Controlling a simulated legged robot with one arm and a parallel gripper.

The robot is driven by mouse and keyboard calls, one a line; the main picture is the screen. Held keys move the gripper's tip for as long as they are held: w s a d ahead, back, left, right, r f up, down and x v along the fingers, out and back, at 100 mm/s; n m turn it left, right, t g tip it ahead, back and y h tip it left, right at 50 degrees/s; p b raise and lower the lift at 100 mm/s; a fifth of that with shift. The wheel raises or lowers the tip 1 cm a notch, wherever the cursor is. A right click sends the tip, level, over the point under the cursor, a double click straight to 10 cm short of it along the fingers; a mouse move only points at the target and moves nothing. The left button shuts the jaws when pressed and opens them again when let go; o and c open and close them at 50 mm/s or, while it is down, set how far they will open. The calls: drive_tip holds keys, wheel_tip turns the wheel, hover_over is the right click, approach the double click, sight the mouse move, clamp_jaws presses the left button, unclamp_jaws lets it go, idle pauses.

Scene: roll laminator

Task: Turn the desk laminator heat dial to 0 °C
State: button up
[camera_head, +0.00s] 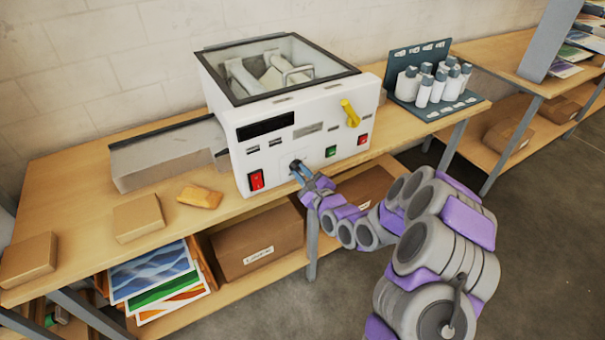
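The desk laminator (300,128) is a white box with a dark-framed clear lid, standing on the wooden bench. Its front panel carries a dark display (265,126), a red switch (256,180), a yellow lever (350,113), and small green (331,151) and red (362,139) buttons. My gripper (297,168) reaches from the lower right to the lower middle of the front panel. Its fingertips are at a small dark knob there, which looks like the heat dial and is mostly hidden by them. I cannot tell whether the fingers are closed on it. The dial's setting is not readable.
A grey tray (165,152) adjoins the laminator's left side. A yellow-orange block (200,197) and cardboard boxes (138,217) lie on the bench at left. White bottles in a dark rack (408,85) stand at right. Boxes and prints fill the lower shelf.

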clamp_jaws()
